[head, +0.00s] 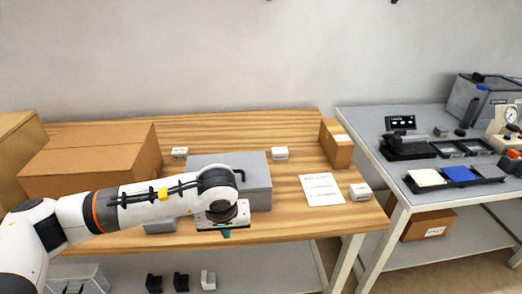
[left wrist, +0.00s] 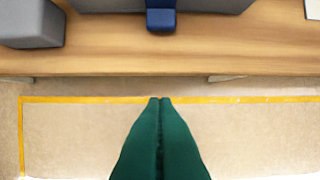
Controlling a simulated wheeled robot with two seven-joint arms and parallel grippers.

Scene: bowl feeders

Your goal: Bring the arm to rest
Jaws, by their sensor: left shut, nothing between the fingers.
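My left arm comes in from the left in the head view and reaches over the front of the wooden table. My left gripper (head: 225,234) hangs at the table's front edge, pointing down. In the left wrist view the green fingers of my left gripper (left wrist: 160,100) are together with nothing between them. They show over the floor just in front of the table edge. My right gripper is in neither view.
The wooden table (head: 270,225) holds a large cardboard box (head: 95,155), a grey case (head: 262,190), small white boxes (head: 280,153), a paper sheet (head: 322,189) and a small carton (head: 336,143). A grey bench (head: 385,165) with devices stands right. Floor in front is clear.

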